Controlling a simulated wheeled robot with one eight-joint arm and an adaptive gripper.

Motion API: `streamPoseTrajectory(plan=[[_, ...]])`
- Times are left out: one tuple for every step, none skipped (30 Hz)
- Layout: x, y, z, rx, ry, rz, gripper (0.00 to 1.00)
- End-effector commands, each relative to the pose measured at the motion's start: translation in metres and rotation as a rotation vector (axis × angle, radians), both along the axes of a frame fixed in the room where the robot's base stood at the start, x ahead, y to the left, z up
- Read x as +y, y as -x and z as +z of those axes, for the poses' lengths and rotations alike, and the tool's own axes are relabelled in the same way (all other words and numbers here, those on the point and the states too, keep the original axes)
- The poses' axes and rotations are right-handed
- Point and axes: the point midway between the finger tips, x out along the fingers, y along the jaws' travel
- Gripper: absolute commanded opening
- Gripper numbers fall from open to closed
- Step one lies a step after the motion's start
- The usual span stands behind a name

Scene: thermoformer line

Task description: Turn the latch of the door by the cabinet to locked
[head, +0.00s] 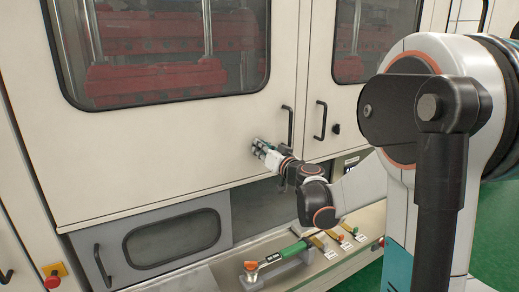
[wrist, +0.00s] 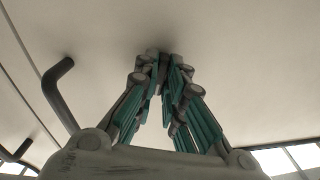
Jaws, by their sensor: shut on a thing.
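The large white door (head: 150,150) with a dark window fills the left and middle of the head view. Its black bar handle (head: 287,127) is at its right edge; the handle also shows left of the fingers in the wrist view (wrist: 60,95). My gripper (head: 260,148) is at the door face, just left of and below that handle. In the wrist view its fingers (wrist: 163,68) come together on a small dark latch (wrist: 152,54) on the door. The fingers cover most of the latch, so its turn angle cannot be told.
A second white door with a black handle (head: 320,120) and a small black knob (head: 335,128) stands to the right. Below are a grey windowed panel (head: 160,240) and a ledge with a green-handled lever (head: 285,252) and tagged levers. A red button (head: 52,282) is lower left.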

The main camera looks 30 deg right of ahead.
Motion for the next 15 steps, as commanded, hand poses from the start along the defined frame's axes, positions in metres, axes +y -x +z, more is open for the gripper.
streamPoseTrajectory(plan=[[-0.0001,0.0,-0.0004,0.0,0.008,0.0,0.0],[0.0,0.0,-0.0005,-0.001,0.02,0.0,0.0],[-0.0001,0.0,-0.0007,-0.002,0.049,0.0,0.0],[-0.0001,0.0001,-0.0008,-0.003,0.076,0.0,0.0],[0.0,0.0,-0.0009,-0.003,0.105,0.0,0.0],[-0.0001,0.0,-0.0009,-0.005,0.144,0.0,0.0],[0.0,0.0,-0.0009,-0.006,0.17,0.0,0.0],[-0.0001,0.0,-0.0008,-0.006,0.193,0.0,0.0],[-0.0001,0.0,-0.0007,-0.007,0.217,0.0,0.0],[-0.0001,0.0,-0.0006,-0.008,0.231,0.0,0.0],[-0.0002,0.0,-0.0005,-0.008,0.239,0.0,0.0],[-0.0001,0.0,-0.0003,-0.008,0.244,0.0,0.0],[-0.0001,0.0,-0.0003,-0.008,0.246,0.0,0.0],[-0.0001,0.0,-0.0003,-0.008,0.245,0.0,0.0],[-0.0001,0.0,-0.0003,-0.008,0.245,0.0,0.0]])
